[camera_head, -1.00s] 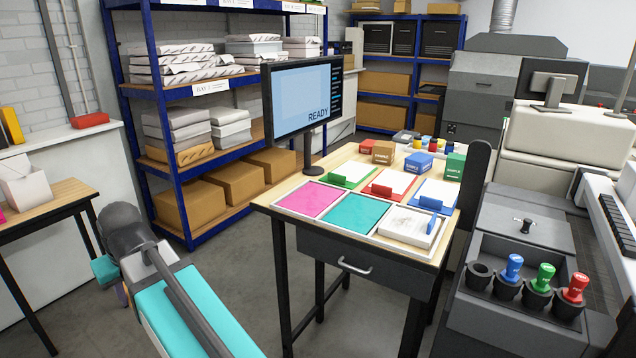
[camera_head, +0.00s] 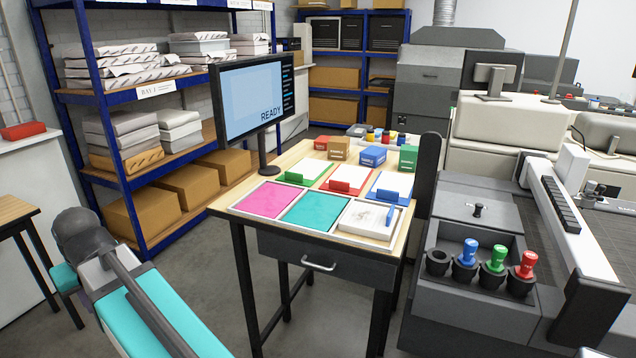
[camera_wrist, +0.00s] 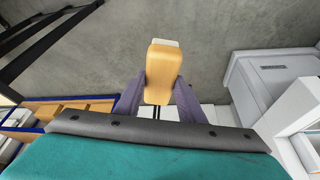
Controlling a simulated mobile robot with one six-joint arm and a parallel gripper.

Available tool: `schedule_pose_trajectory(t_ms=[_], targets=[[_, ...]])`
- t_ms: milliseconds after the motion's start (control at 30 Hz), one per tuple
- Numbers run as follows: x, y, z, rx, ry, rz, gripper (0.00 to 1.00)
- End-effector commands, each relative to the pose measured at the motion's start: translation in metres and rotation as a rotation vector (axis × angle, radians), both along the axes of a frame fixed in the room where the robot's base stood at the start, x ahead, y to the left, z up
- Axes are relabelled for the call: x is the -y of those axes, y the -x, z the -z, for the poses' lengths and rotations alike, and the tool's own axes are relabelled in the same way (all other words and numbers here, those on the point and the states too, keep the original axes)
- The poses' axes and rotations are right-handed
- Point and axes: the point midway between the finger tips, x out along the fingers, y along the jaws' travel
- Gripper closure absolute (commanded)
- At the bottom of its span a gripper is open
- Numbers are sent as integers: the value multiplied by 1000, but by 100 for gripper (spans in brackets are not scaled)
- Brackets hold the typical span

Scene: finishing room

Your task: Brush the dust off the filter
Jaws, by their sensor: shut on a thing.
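In the wrist view my gripper (camera_wrist: 159,98) is shut on a rounded orange-yellow block (camera_wrist: 160,75) with a pale far end. It looks like a brush handle; I see no bristles clearly. Below it in that view is bare grey floor. In the head view my arm reaches into the lower left, and its gripper end is hidden behind the arm. I cannot identify the filter for sure. A white piece with grey smudges (camera_head: 362,217) lies in the front right compartment of the worktable's tray and may be it. It is well apart from my arm.
The wooden worktable (camera_head: 228,203) holds a monitor (camera_head: 250,97), pink and teal panels, coloured card trays and small boxes. Right of it is a grey console (camera_head: 470,320) with several stamps. A blue shelf rack (camera_head: 120,190) stands behind left. Floor is free between my arm and the table.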

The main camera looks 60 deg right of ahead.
Motion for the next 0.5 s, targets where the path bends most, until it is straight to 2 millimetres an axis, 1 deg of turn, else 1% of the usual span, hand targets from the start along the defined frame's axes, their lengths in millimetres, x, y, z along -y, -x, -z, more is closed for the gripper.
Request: schedule_pose_trajectory(t_ms=[33, 167, 200, 233, 367, 400, 467, 500], targets=[[15, -1, -5, 0, 1, 39, 82], [56, -2, -13, 0, 1, 160, 82], [71, -1, -15, 0, 1, 203, 82], [81, 0, -17, 0, 2, 236, 82], [128, 5, -24, 0, 2, 374, 82], [143, 7, -26, 0, 1, 417, 82], [164, 11, -30, 0, 1, 481, 82], [178, 15, -32, -1, 2, 523, 82]])
